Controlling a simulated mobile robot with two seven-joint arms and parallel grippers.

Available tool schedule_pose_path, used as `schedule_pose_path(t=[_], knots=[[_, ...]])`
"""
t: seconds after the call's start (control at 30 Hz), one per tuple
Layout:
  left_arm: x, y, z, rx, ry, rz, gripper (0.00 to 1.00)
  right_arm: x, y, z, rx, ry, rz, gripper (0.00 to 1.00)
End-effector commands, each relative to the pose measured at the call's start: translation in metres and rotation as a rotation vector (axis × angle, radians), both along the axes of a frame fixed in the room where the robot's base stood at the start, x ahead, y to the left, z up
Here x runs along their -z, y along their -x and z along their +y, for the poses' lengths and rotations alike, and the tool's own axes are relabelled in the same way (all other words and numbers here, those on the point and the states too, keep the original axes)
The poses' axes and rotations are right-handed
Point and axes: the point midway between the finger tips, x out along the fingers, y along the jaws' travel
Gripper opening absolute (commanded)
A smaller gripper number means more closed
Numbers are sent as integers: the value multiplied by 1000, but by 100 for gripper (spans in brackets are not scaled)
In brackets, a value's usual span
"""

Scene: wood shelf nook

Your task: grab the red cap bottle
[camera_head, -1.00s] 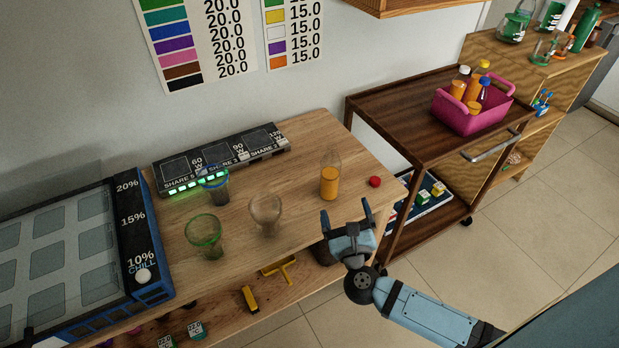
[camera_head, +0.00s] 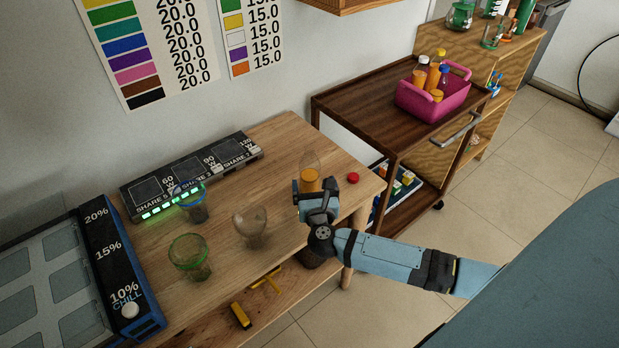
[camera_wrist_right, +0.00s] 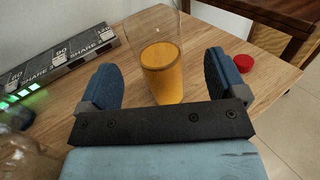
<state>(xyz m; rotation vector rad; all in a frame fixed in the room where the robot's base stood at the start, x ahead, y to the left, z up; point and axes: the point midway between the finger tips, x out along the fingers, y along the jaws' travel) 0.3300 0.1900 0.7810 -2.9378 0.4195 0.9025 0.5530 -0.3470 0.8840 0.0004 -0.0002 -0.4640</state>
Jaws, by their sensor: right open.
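The red cap also shows there (camera_wrist_right: 243,63), beyond the right finger. My left gripper is not in view.
A clear glass (camera_head: 250,228), a green glass (camera_head: 190,257) and a blue-rimmed glass (camera_head: 191,203) stand left of the bottle. A black panel (camera_head: 190,172) lies along the wall. A pink basket (camera_head: 432,103) with several bottles sits on the dark cart (camera_head: 355,108).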

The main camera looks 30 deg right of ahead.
Motion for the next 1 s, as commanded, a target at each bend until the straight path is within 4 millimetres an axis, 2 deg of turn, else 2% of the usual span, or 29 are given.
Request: schedule_pose_path(t=[0.43,0.73,1.0], knots=[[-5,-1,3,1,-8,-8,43,6,-46,-19,-1,4,0,90],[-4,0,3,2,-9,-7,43,7,-49,-21,-2,0,1,90],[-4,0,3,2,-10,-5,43,7,-49,-21,-2,0,1,28]])
